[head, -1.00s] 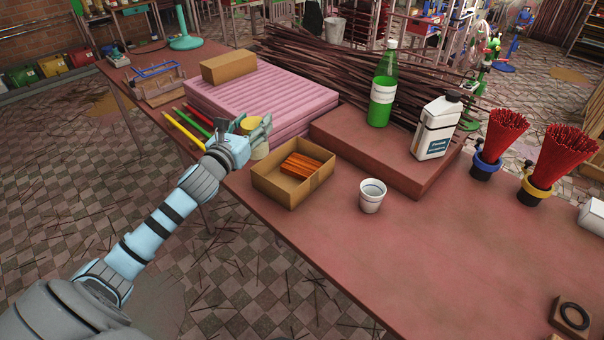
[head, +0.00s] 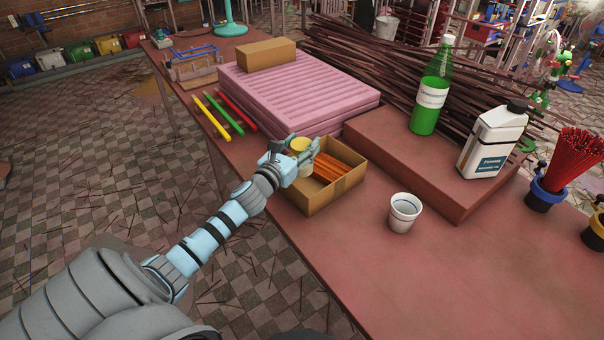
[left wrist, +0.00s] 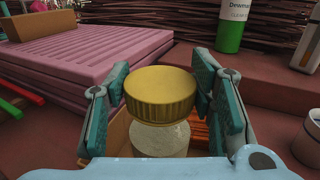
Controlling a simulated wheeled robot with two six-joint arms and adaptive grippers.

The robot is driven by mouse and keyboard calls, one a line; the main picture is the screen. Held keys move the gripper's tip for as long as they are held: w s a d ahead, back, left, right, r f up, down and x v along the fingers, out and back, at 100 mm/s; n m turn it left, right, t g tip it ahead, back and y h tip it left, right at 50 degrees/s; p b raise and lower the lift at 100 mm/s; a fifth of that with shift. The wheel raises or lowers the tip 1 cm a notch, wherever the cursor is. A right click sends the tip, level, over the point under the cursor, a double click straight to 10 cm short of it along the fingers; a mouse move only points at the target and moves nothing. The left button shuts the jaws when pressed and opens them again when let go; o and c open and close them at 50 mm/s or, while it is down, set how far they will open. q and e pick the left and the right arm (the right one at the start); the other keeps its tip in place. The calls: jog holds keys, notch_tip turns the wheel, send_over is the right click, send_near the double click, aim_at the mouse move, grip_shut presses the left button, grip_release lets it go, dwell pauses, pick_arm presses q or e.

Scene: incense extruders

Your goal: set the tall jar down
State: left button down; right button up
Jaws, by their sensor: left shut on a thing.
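The tall jar has a ribbed yellow lid (left wrist: 160,93) and a pale body (left wrist: 160,138), and stands upright between my left fingers in the left wrist view. In the head view its lid (head: 299,145) shows at the back left corner of the open cardboard box (head: 340,191). My left gripper (head: 292,160) is shut on the jar. The jar's lower part is hidden by the gripper and the box, so I cannot tell whether its base touches anything. My right gripper is not in view.
Orange sticks (head: 336,169) lie in the box. A white cup (head: 404,213) stands right of it. Pink stacked sheets (head: 300,90) lie behind, with coloured sticks (head: 217,115) at their left. A green bottle (head: 431,95) and a white jug (head: 490,143) stand on a raised slab (head: 400,160).

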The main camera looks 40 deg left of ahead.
pick_arm(q)
jog(key=f+b, duration=0.1)
jog(key=f, duration=0.1)
jog(key=f+b, duration=0.1)
jog(key=f, duration=0.1)
jog(key=w+f+b, duration=0.1)
jog(key=f+b, duration=0.1)
jog(key=shift+f, duration=0.15)
jog(key=shift+s+r, duration=0.25)
jog(key=shift+r, duration=0.15)
jog(key=shift+f, duration=0.65)
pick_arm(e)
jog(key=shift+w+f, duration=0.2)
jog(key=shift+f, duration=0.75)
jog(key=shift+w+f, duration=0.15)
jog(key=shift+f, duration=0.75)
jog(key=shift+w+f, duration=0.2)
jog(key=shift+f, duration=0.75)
pick_arm(q)
jog(key=c, duration=0.7)
grip_release()
jog(key=shift+r, duration=0.15)
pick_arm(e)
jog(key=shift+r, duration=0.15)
